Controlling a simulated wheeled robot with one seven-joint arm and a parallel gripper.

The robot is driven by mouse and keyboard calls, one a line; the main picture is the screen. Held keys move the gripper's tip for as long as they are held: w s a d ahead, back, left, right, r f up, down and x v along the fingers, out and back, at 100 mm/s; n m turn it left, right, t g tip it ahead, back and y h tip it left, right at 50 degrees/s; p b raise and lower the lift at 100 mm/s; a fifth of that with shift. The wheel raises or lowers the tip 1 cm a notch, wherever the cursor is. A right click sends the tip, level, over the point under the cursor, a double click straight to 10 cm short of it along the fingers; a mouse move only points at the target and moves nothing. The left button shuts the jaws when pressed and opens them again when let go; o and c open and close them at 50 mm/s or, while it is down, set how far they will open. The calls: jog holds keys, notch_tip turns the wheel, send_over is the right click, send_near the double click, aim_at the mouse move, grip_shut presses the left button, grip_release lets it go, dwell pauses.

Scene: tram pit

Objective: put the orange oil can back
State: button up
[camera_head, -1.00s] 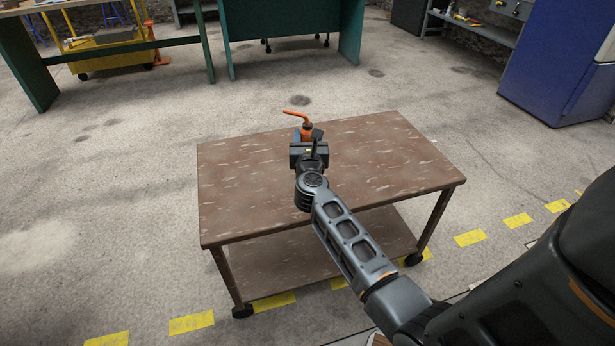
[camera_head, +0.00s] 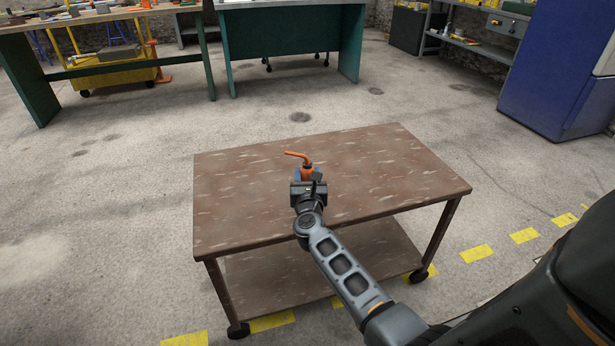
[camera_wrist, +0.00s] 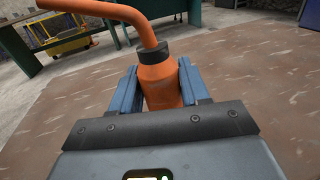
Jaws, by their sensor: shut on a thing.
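The orange oil can (camera_head: 306,172) has a bent orange spout and a dark collar. It stands upright between the two blue fingers of my gripper (camera_head: 308,178), over the brown table (camera_head: 400,165). In the wrist view the can (camera_wrist: 160,85) fills the gap between the fingers of my gripper (camera_wrist: 160,88), which is shut on its body. The spout points to the left. The can's lower part is hidden by my gripper, so I cannot tell whether it touches the table top.
The table top is otherwise bare, with a lower shelf (camera_head: 290,265) and wheels. Green workbenches (camera_head: 290,40) stand behind, the left one with tools on it. A yellow cart (camera_head: 115,68) is below that bench. A blue cabinet (camera_head: 560,75) stands at the back right. Open floor surrounds the table.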

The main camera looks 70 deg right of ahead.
jog(key=shift+f, duration=0.15)
jog(key=o, duration=1.2)
